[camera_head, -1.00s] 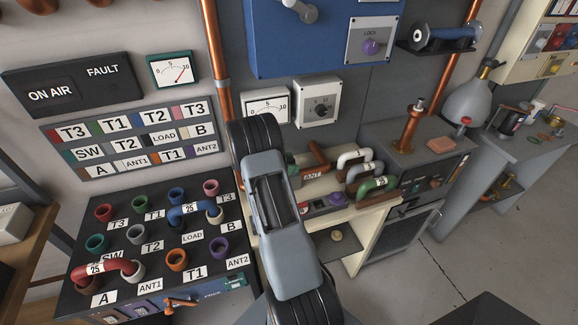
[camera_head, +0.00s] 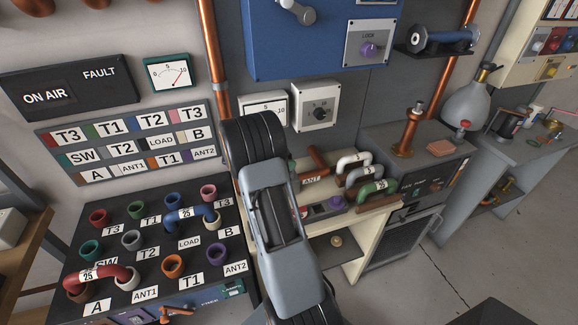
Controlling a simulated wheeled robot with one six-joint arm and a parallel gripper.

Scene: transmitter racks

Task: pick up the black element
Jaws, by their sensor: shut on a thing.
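My arm rises from the bottom centre, its grey link and black ribbed joints in front of the bench. My gripper is not visible; the arm's end is hidden behind the black ribbed joint. I cannot make out a black U-shaped element. The U-shaped elements in sight are a red one (camera_head: 103,274) and a blue one (camera_head: 190,213) on the socket panel, and white (camera_head: 354,160), grey (camera_head: 364,174) and green (camera_head: 377,188) ones on the bench rack. A small dark cylinder (camera_head: 506,123) stands on the far right bench; I cannot tell whether it is the element.
The black socket panel (camera_head: 150,253) fills the lower left with several coloured sockets. A blue cabinet (camera_head: 300,45) hangs above. A copper pipe (camera_head: 213,60) runs down the wall. A grey cabinet (camera_head: 415,155) stands right of the rack. Floor (camera_head: 480,235) is open at lower right.

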